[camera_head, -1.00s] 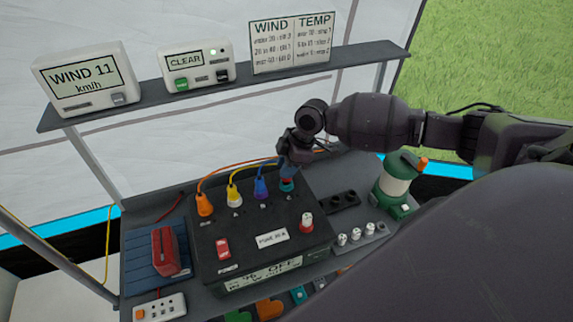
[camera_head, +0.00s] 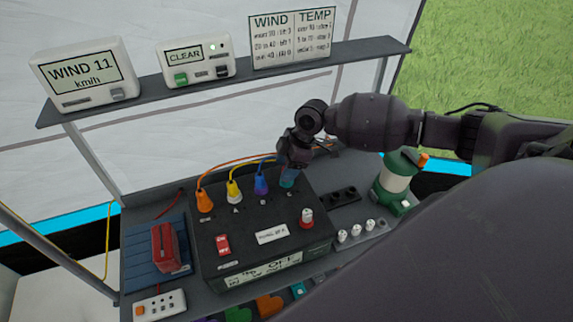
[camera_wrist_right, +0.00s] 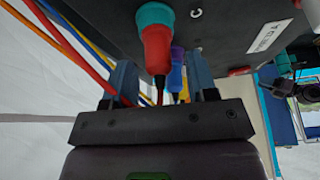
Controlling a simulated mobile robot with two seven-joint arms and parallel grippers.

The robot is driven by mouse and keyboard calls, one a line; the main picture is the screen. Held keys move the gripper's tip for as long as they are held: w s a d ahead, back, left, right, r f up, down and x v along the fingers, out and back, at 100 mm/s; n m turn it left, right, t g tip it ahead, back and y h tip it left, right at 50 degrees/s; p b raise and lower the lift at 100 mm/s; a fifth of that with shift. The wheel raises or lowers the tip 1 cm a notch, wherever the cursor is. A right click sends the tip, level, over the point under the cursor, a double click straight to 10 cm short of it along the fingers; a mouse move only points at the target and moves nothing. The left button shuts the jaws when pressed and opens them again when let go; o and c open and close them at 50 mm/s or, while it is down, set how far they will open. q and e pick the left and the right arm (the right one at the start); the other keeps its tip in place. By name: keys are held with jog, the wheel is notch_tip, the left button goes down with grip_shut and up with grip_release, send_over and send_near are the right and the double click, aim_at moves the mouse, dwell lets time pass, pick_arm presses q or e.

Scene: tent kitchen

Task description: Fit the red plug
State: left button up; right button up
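In the right wrist view a red plug (camera_wrist_right: 157,50) points into a teal socket collar (camera_wrist_right: 154,16) on the black box, beside the letter C. I cannot tell whether it is fully seated. My right gripper (camera_wrist_right: 161,80) is open, with one blue-grey finger on each side of the plug's rear and its cable; clear gaps show. In the head view my right gripper (camera_head: 287,172) hangs over the teal socket and hides the red plug. Orange (camera_head: 204,202), yellow (camera_head: 234,191) and blue-purple (camera_head: 261,186) plugs stand in the box to the left. My left gripper is out of view.
Cables arch close to my fingers. A shelf (camera_head: 235,80) with meters runs behind.

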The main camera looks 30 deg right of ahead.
dwell(0.4)
jog(key=v, duration=1.1)
jog(key=shift+f, duration=0.15)
